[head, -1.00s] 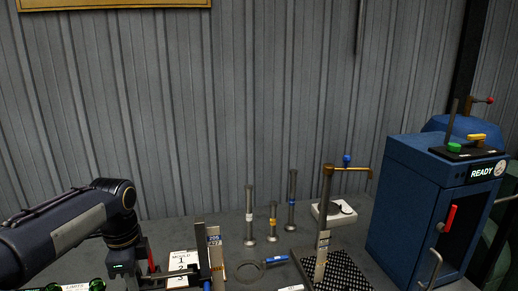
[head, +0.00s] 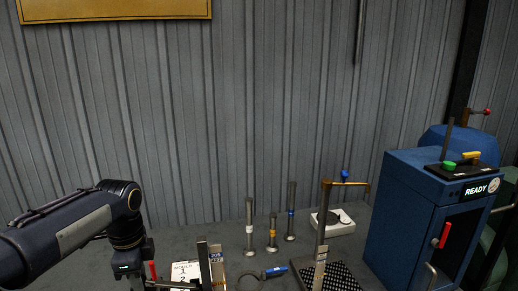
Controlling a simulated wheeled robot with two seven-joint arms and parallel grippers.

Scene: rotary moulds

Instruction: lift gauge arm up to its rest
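A slim metal post (head: 321,235) stands upright at the right of the bench. A brass arm with a blue knob (head: 344,177) reaches right from its top, roughly level. A second, shorter dark upright (head: 203,263) with a numbered label plate stands left of it. A dark horizontal bar runs leftward from its foot, partly cut off by the picture's edge. I cannot tell which arm is the gauge arm. My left gripper (head: 135,282) points down left of the dark upright, beside a small red piece (head: 152,270). Its fingertips are below the picture. My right gripper is out of view.
Several metal cylinders, including one with a white band (head: 249,228), stand mid-bench. A white device (head: 333,222) is behind the black perforated plate (head: 343,278). A blue cabinet reading READY (head: 408,215) blocks the right side.

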